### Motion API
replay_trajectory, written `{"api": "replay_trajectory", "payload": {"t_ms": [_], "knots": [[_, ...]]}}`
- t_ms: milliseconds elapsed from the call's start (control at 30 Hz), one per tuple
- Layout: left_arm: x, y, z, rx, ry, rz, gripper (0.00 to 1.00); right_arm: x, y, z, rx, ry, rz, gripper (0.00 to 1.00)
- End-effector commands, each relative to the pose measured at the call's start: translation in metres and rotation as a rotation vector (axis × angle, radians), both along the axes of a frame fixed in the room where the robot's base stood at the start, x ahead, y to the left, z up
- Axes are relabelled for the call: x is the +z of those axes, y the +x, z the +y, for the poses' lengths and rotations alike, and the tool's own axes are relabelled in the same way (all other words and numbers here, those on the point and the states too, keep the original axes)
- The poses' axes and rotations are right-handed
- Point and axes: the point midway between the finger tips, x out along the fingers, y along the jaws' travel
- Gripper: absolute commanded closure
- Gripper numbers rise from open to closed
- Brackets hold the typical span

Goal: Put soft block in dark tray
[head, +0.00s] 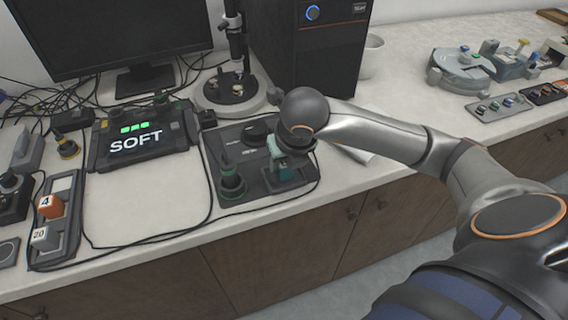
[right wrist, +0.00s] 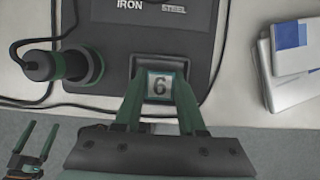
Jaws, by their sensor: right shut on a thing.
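My right gripper (head: 284,166) is over the front right of the dark tester (head: 255,140). In the right wrist view its green fingers (right wrist: 160,100) are shut on a small block marked 6 (right wrist: 160,86), in front of a pale recess in the tester. I cannot tell whether the block touches it. A dark tray (head: 42,262) at far left holds an orange block marked 4 (head: 50,206) and a grey block marked 20 (head: 43,238). My left gripper (right wrist: 38,142) shows only in the right wrist view, fingers apart, empty.
A green-black lever (head: 231,182) stands on the tester's left. A microscope stand (head: 233,85), monitor (head: 110,40) and computer tower (head: 318,50) are behind. Cables cross the bench. The bench between tray and tester (head: 150,205) is largely clear.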

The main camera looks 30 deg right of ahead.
Motion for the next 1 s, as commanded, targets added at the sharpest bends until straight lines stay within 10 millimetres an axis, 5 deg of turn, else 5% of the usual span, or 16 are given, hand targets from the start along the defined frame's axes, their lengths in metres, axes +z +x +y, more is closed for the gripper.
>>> {"api": "replay_trajectory", "payload": {"t_ms": [433,467,533,833,1000], "knots": [[-0.006,0.000,0.003,0.002,0.005,0.001,0.00,-0.011,0.001,0.000,-0.001,0.000,-0.005,1.00],[-0.004,-0.001,0.003,0.001,0.005,0.003,0.00,-0.010,0.000,0.000,-0.001,0.000,-0.003,0.57],[-0.004,-0.001,0.003,0.001,0.005,0.005,0.00,-0.010,0.000,0.000,-0.001,0.000,-0.003,0.49],[-0.004,-0.004,0.002,0.001,0.005,0.011,0.00,-0.008,0.000,0.000,-0.001,0.000,-0.003,0.48],[-0.001,-0.006,0.003,0.001,0.005,0.011,0.00,0.010,-0.005,0.002,0.001,0.001,-0.008,0.48]]}}
